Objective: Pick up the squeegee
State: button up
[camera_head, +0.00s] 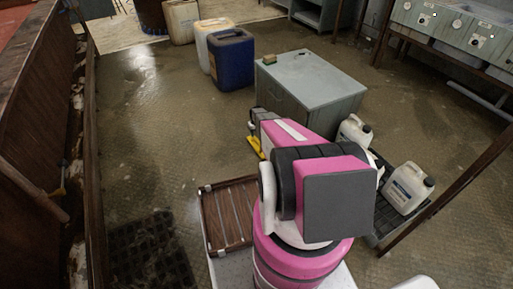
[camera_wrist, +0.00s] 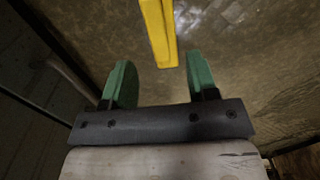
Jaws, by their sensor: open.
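A long yellow piece, which looks like part of the squeegee (camera_wrist: 159,30), comes down from the top edge of the wrist view. Its lower end lies between the tips of my gripper (camera_wrist: 160,60), with a gap on both sides. My gripper's two green fingers are apart and hold nothing. In the camera_head view the yellow squeegee (camera_head: 255,147) shows as a short piece beside the end of my arm. The rest of it is hidden or too small to make out, and my fingers are not clear there.
A grey-green cabinet (camera_head: 312,85) stands just beyond my arm. Blue (camera_head: 232,60) and white jugs stand at the back. A white canister (camera_head: 408,188) is at the right. A slatted wooden rack (camera_head: 230,215) is near my base. Wet floor at left is mostly clear.

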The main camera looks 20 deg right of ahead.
aim_at(257, 139)
jog(key=shift+s+d+f, duration=0.1)
jog(key=shift+s+f, duration=0.05)
jog(key=shift+f, duration=1.65)
jog(key=shift+s+d+f, duration=0.1)
jog(key=shift+s+f, duration=0.05)
jog(key=shift+f, duration=1.6)
grip_shut()
